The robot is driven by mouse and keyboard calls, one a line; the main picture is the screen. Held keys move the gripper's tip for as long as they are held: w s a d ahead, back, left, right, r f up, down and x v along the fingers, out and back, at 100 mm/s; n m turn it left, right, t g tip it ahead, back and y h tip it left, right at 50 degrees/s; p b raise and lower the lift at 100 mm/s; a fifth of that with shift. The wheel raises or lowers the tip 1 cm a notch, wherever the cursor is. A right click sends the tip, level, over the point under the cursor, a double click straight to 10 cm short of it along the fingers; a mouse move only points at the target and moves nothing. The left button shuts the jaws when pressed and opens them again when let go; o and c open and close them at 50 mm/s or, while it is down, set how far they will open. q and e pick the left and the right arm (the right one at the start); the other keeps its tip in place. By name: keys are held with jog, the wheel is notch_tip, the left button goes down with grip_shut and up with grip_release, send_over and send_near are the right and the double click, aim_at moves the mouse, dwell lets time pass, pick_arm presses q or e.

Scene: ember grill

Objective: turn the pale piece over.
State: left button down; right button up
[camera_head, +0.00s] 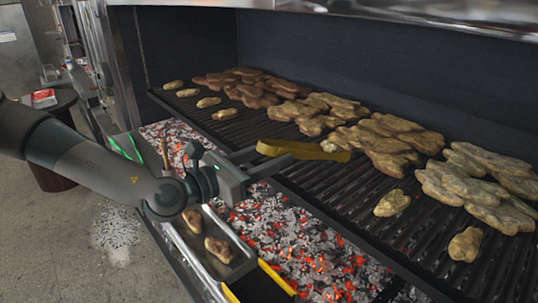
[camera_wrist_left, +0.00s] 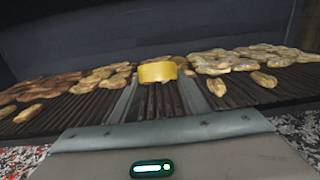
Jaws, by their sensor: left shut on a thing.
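My left gripper (camera_head: 276,158) reaches in over the front part of the grill grate (camera_head: 420,220). Its two grey fingers close around a yellow object (camera_head: 303,150), which sticks out beyond them toward the right. In the left wrist view the yellow object (camera_wrist_left: 158,72) shows as a blunt block between the finger ends. Several small pale pieces lie along the front of the grate, among them one piece (camera_head: 391,203) and another (camera_head: 465,245) to the right of the gripper. I cannot tell which one is meant, or whether the yellow object hides one. My right gripper is not in view.
Glowing coals (camera_head: 310,250) lie below the front edge of the grate. Browned pieces (camera_head: 250,85) and larger pale ones crowd the back. A tray with brown pieces (camera_head: 217,248) and a yellow-edged dark object (camera_head: 265,287) are at the front. Bare grate lies around the front pieces.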

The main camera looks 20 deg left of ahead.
pick_arm(q)
jog(key=f+b, duration=0.1)
jog(key=f, duration=0.1)
jog(key=f+b, duration=0.1)
jog(key=shift+w+d+f+b, duration=0.25)
jog(key=shift+f+b, duration=0.1)
jog(key=shift+f, duration=0.05)
jog(key=c, duration=1.5)
grip_release()
jog(key=shift+c, duration=0.7)
